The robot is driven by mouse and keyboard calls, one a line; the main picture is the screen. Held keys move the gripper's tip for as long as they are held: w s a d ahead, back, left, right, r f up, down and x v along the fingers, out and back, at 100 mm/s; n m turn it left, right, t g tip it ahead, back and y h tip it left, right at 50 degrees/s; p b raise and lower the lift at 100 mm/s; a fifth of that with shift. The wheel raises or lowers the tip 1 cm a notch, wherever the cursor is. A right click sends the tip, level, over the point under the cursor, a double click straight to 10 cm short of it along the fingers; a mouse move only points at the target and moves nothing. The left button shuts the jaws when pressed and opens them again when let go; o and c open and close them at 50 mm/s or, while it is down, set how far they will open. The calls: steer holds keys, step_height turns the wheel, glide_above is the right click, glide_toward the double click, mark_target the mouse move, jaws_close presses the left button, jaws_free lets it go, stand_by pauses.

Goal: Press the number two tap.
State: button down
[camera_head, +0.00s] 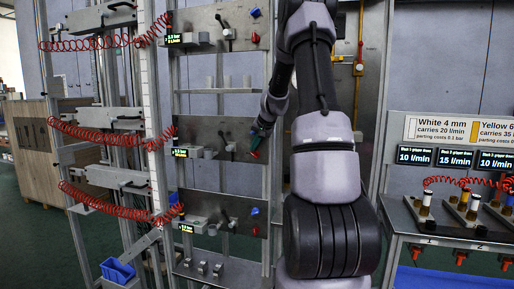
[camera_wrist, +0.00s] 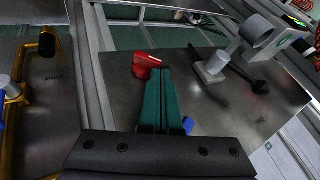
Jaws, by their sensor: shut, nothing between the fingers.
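My gripper (camera_head: 257,145) is at the right part of the middle steel panel (camera_head: 215,135) of the rack in the head view. Its green fingers (camera_wrist: 157,98) are shut and empty in the wrist view. A red knob (camera_wrist: 147,63) sits on the panel at the fingertips; I cannot tell if they touch. A blue knob (camera_wrist: 188,125) is partly hidden behind the fingers. A black-handled lever (camera_wrist: 258,86) is to the right on the same panel. No number two is readable on the rack, so I cannot tell which part is the number two tap.
Similar panels stand above (camera_head: 235,28) and below (camera_head: 235,208), with coiled red hoses at the left. A bench (camera_head: 450,238) at the right carries gauges, displays and red valves (camera_head: 460,257) under its edge. A yellow pipe (camera_wrist: 47,44) runs left in the wrist view.

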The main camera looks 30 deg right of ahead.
steer(key=shift+w+a+f, duration=0.15)
steer(key=shift+w+a, duration=0.55)
stand_by(0.3)
stand_by(0.3)
steer(key=v, duration=1)
steer(key=shift+s+r, duration=0.25)
